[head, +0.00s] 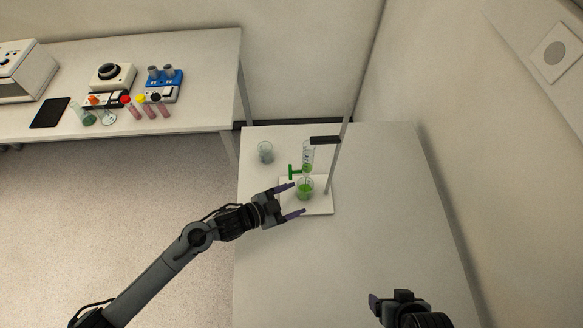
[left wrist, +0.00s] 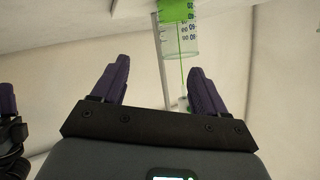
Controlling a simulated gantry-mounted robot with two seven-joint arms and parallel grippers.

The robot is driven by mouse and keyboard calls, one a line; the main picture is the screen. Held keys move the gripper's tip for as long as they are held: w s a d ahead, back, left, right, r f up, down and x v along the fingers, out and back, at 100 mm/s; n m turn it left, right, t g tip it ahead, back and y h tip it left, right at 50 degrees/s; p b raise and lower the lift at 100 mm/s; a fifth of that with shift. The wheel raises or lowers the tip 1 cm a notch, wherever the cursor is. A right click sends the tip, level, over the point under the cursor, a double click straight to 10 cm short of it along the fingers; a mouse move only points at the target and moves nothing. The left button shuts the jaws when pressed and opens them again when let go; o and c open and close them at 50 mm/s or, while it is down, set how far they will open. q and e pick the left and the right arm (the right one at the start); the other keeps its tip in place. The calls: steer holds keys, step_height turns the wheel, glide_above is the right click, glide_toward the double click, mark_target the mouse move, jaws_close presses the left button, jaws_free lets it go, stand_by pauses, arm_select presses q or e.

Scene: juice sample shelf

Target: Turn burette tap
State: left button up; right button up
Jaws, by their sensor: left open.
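The burette (head: 308,156) is a clear graduated tube with green liquid at its lower end, held by a dark clamp (head: 324,140) on a slanting metal rod. Its green tap (head: 292,172) sticks out to the left of the tube. A beaker with green liquid (head: 305,190) stands below on the white stand base (head: 321,206). My left gripper (head: 296,200) is open and empty in front of the beaker, its purple fingers pointing right, apart from the tap. In the left wrist view, a graduated vessel with green liquid (left wrist: 180,40) shows beyond the open fingers (left wrist: 158,88). My right gripper (head: 388,300) is partly visible at the bottom.
An empty-looking glass beaker (head: 265,152) stands left of the burette on the white table (head: 360,240). The right and front of this table are mostly clear. Another table (head: 205,75) at the back left holds several instruments and tubes. Walls enclose the back and right.

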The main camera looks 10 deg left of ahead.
mark_target(293, 172)
arm_select(q)
steer(key=w+a+r+m+g+h+p, duration=0.25)
steer(key=a+r+m+g+h, duration=0.35)
steer(key=a, duration=0.5)
steer(key=shift+n+t+h, duration=0.4)
steer(key=shift+n, duration=0.4)
steer(key=shift+w+r+p+x, duration=0.15)
steer(key=shift+p+x, duration=0.3)
steer(key=shift+x, duration=2.25)
steer(key=shift+w+r+p+x, duration=0.1)
steer(key=shift+p+x, duration=0.3)
steer(key=shift+x, duration=2.3)
steer(key=shift+c, duration=0.4)
